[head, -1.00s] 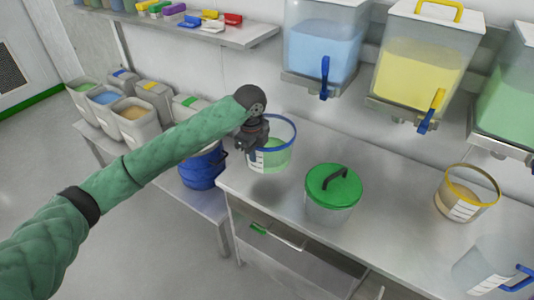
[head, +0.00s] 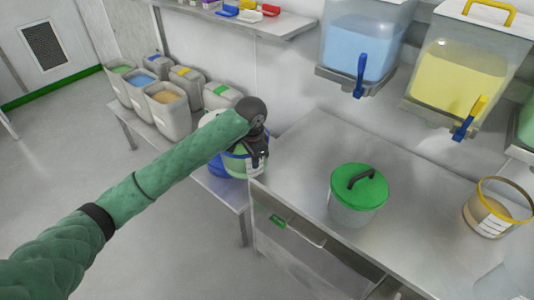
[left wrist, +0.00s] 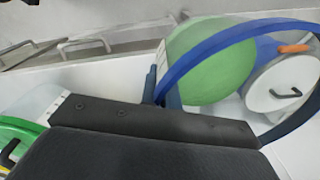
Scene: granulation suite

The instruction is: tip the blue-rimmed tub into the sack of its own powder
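My left gripper (head: 258,158) is shut on the rim of a clear tub with a blue rim (left wrist: 213,48). The tub holds green powder (left wrist: 212,68) and hangs in the air off the left end of the steel bench, above a blue drum (head: 215,165). My arm and gripper hide part of it in the head view (head: 236,170). An open grey sack of green powder (head: 117,88) stands at the far left, beside one of blue powder (head: 139,98) and one of tan powder (head: 170,118). My right gripper is out of view.
A green-lidded tub (head: 355,203) and a yellow-rimmed tub (head: 490,222) stand on the steel bench (head: 300,160). Closed grey bins (head: 186,92) stand behind the sacks. Hoppers of blue (head: 362,48) and yellow powder (head: 465,75) hang above the bench. The floor at left is clear.

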